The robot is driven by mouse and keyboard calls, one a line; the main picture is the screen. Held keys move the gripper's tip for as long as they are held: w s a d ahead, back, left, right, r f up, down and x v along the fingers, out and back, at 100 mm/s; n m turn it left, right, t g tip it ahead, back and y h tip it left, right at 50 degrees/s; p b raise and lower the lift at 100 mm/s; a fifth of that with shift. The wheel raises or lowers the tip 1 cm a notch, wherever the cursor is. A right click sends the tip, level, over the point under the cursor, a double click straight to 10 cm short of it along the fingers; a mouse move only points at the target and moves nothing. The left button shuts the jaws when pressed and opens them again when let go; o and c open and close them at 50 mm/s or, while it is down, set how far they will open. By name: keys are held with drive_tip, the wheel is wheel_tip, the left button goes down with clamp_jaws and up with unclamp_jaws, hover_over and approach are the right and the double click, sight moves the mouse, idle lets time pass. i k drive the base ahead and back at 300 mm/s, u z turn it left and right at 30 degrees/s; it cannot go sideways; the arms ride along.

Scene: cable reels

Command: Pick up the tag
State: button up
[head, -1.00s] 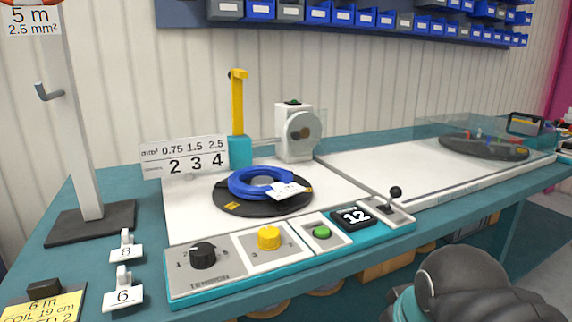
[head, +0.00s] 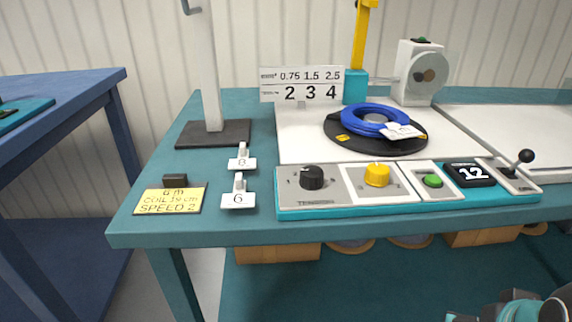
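Two small white tags with upright clips stand on the teal bench, left of the control panel. The nearer tag (head: 238,200) reads 6; the farther tag (head: 242,164) appears to read 8. Another white label (head: 402,131) lies against the coil of blue cable (head: 372,118) on the black turntable (head: 345,143); its writing is too small to read. Parts of my own arm show at the bottom right corner. I cannot make out my gripper's fingers in this view.
A yellow card (head: 171,200) reads 6 m, coil 19 cm, speed 2. The control panel (head: 330,200) has knobs, a green button, a display of 12 and a lever. A post on a dark base (head: 213,133) stands behind the tags. A blue table (head: 60,95) is at left.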

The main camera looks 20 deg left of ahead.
sight(238, 198)
drive_tip(key=z, duration=0.05)
drive_tip(key=k, duration=0.35)
drive_tip(key=u, duration=1.4)
drive_tip(key=i, duration=0.5)
drive_tip(key=u, duration=0.05)
